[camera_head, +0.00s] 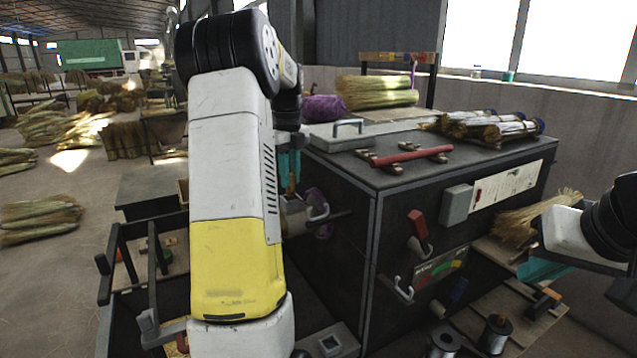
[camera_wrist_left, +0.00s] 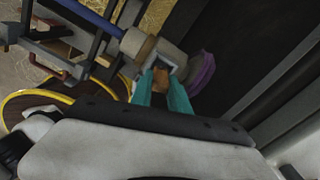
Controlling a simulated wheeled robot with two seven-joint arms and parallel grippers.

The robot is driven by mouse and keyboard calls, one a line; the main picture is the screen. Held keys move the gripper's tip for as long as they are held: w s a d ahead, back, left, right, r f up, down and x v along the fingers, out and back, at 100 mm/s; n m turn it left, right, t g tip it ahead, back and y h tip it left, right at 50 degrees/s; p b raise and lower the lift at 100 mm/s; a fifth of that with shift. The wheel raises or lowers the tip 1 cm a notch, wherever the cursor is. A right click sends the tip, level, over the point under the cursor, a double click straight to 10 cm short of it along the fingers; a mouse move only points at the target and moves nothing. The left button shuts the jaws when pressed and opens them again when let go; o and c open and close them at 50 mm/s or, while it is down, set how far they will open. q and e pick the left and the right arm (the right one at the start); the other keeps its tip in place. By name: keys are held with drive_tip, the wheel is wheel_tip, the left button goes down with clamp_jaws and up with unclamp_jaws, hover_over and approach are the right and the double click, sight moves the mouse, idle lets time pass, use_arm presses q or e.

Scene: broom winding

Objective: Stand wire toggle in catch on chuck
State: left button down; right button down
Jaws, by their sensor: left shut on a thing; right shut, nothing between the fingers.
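My left gripper (camera_head: 290,168) has teal fingers and is at the left face of the dark machine, just above the chuck (camera_head: 293,219), a grey part beside a purple ring. In the left wrist view the fingers (camera_wrist_left: 162,92) are shut on a small brown piece (camera_wrist_left: 161,82) at a pale wire loop, which I take as the wire toggle (camera_wrist_left: 178,71). The grey chuck (camera_wrist_left: 172,52) and purple ring (camera_wrist_left: 203,72) are right behind it. The catch cannot be told apart. My right gripper (camera_head: 543,270) is shut and empty near a straw bundle, partly hidden by its wrist.
The machine top (camera_head: 400,178) carries a red bar handle (camera_head: 410,155), a grey lid with a handle (camera_head: 345,136) and wrapped bundles (camera_head: 490,125). A red lever (camera_head: 418,226) and a grey hook (camera_head: 400,289) stick out from its front. Wire spools (camera_head: 495,334) stand below. A dark frame is at left.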

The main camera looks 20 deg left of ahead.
use_arm(q)
drive_tip(key=shift+f, duration=0.15)
idle(0.3)
drive_tip(key=shift+f, duration=0.85)
drive_tip(key=c, duration=1.2)
unclamp_jaws()
drive_tip(key=shift+o, duration=0.2)
wheel_tip(320, 180, up, 8)
drive_tip(key=shift+f, duration=0.1)
